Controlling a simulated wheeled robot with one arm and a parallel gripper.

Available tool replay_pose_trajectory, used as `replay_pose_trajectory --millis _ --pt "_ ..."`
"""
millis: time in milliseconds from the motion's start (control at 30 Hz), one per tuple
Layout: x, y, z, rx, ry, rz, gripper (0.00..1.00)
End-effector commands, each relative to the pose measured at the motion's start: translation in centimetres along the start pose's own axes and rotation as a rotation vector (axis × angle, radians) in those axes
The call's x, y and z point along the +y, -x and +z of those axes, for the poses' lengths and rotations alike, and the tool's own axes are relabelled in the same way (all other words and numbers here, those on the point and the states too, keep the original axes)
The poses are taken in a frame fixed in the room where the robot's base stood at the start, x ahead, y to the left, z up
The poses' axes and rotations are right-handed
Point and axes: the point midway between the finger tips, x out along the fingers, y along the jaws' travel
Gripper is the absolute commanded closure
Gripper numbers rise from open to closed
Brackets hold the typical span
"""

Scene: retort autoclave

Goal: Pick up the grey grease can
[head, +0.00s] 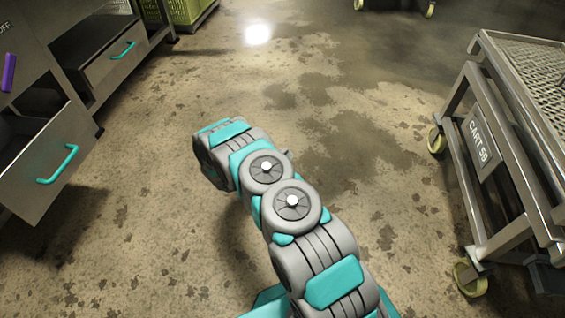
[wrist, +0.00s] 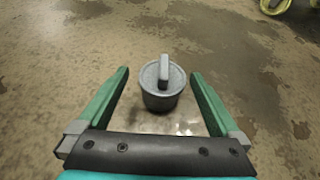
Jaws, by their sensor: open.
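The grey grease can (wrist: 162,98) stands upright on the floor in the wrist view, with a raised handle on its lid. My gripper (wrist: 161,82) is open, with one green finger on the left of the can and one on the right. Gaps show between the can and both fingers, so they appear not to touch it. In the head view my arm reaches out over the floor, and the can and my fingers are not visible there.
In the head view, a metal cart marked CART 59 (head: 484,146) stands on wheels at the right. Grey cabinets with an open drawer (head: 45,165) and teal handles stand at the left. A green crate (head: 188,10) is at the back. The stained floor (head: 330,100) between is clear.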

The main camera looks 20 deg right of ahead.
Motion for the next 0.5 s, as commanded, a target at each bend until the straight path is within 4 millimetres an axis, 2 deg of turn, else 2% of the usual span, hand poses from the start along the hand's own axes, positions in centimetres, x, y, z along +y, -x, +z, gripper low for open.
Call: replay_pose_trajectory --millis 400,500 --pt "-0.7 -5.0 -0.1 -0.001 -0.001 -0.003 0.01" --pt "-0.7 -5.8 0.0 -0.002 -0.002 -0.003 0.01"
